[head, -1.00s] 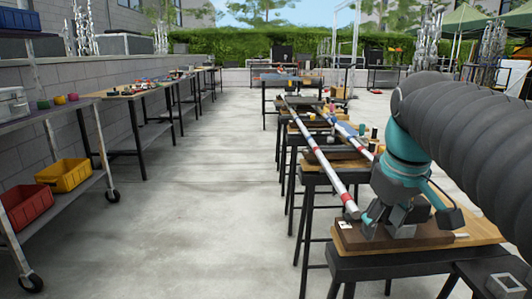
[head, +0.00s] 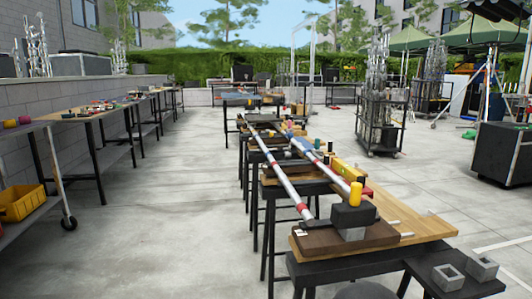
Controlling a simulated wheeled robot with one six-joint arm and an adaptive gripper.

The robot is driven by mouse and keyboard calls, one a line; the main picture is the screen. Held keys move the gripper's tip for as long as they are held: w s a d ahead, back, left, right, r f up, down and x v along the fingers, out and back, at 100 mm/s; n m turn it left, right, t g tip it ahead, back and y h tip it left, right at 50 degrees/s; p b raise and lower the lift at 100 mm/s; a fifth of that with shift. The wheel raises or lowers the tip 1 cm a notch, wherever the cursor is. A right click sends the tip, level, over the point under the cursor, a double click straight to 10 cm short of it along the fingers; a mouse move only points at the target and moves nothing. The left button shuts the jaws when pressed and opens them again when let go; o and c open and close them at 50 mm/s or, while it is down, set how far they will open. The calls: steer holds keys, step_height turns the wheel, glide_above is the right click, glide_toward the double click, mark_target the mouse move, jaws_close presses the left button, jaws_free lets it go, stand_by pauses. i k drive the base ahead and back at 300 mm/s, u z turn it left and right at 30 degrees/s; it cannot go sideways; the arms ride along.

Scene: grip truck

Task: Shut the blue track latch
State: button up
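Two silver rails run away from me along a row of narrow benches: the left rail (head: 277,172), with red bands, and the right rail (head: 318,167). A small blue part (head: 298,146) shows near the right rail; I cannot tell whether it is the blue track latch or whether it is open or shut. At the near end, a black block (head: 352,216) with an upright yellow knob (head: 355,193) stands on a brown board (head: 322,241). My gripper is not in view.
Two grey hollow blocks (head: 448,277) sit on a low black stand at the front right. A yellow bin (head: 21,203) is on the wheeled shelf at left. Wheeled racks (head: 382,125) and a black case (head: 503,152) stand at right. The floor left of the benches is clear.

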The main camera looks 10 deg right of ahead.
mark_target(290, 135)
steer(key=u, duration=0.9)
steer(key=k, duration=1.15)
steer(key=u, duration=0.85)
steer(key=i, duration=1.05)
steer(key=z, duration=0.55)
steer(key=i, duration=2.35)
steer(key=z, duration=1.65)
steer(key=i, duration=1.1)
steer(key=z, duration=1.45)
steer(key=i, duration=0.35)
steer(key=z, duration=0.15)
